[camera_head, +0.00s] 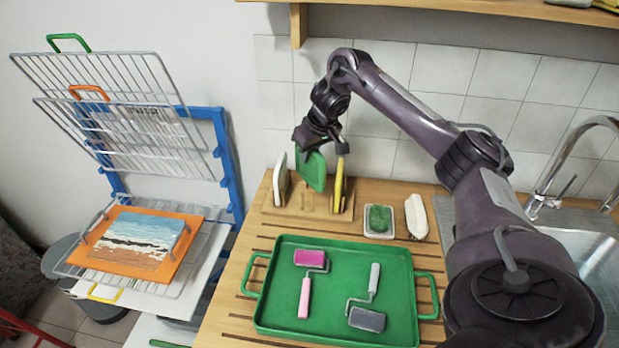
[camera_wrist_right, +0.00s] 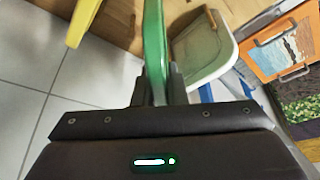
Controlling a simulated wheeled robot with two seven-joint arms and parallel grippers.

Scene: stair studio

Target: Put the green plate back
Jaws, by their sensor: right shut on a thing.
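The green plate (camera_head: 312,172) stands on edge between a white plate (camera_head: 280,178) and a yellow plate (camera_head: 338,188) at the wooden rack (camera_head: 307,212). My right gripper (camera_head: 318,148) is above the rack, shut on the green plate's upper edge. In the right wrist view the green plate (camera_wrist_right: 154,45) runs up from between the fingers (camera_wrist_right: 158,92), with the white plate (camera_wrist_right: 202,55) to its right and the yellow plate (camera_wrist_right: 82,20) to its left. I cannot tell whether its lower edge rests in the rack's slot. My left gripper is not in view.
A green tray (camera_head: 290,252) with two rollers lies in front of the rack. A small dish (camera_head: 379,234) and a white oblong item (camera_head: 416,215) sit right of it. A wire drying rack (camera_head: 110,95) stands left, a sink (camera_head: 585,255) right, and a shelf (camera_head: 430,9) above.

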